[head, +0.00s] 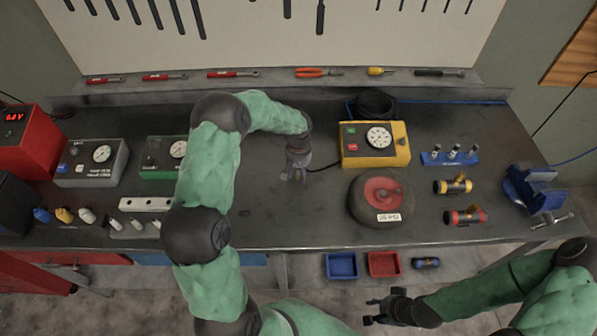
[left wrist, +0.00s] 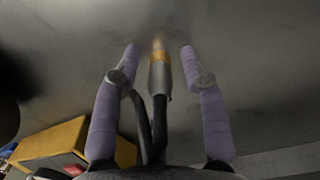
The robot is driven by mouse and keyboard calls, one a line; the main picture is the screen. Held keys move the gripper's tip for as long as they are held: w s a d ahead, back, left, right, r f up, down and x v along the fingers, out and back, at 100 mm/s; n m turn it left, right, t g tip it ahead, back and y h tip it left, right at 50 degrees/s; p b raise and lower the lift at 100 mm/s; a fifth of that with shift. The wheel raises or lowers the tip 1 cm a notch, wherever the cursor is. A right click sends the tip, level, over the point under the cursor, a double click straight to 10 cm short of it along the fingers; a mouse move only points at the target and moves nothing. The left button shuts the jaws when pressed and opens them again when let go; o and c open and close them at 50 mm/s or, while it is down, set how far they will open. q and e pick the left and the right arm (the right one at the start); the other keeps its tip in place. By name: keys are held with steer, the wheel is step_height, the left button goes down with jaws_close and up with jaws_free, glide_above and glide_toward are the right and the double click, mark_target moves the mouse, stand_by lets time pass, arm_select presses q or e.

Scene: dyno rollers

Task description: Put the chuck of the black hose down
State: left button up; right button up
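The chuck (left wrist: 160,76) of the black hose is a grey metal piece with a brass band, seen in the left wrist view over the dark bench top. My left gripper (left wrist: 159,50) is open; its two purple fingers stand on either side of the chuck with a gap on each side. The black hose (left wrist: 143,125) runs from the chuck back beneath the gripper. In the head view my left gripper (head: 296,174) is low over the middle of the bench, and the hose (head: 325,167) leads toward the yellow gauge box (head: 362,157). My right gripper (head: 374,310) is open and empty before the bench.
A wheel (head: 369,212) labelled 15 PSI lies right of my left gripper. Yellow (head: 453,186) and red (head: 464,215) cylinders, a blue rack (head: 430,160) and a vise (head: 530,190) stand farther right. Gauge boxes (head: 92,172) stand left. Bench between is clear (head: 285,225).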

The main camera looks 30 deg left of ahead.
arm_select(q)
steer(key=shift+r, duration=0.15)
steer(key=shift+r, duration=0.4)
step_height(320, 180, up, 11)
steer(key=p, duration=0.1)
steer(key=shift+r, duration=0.2)
stand_by(0.4)
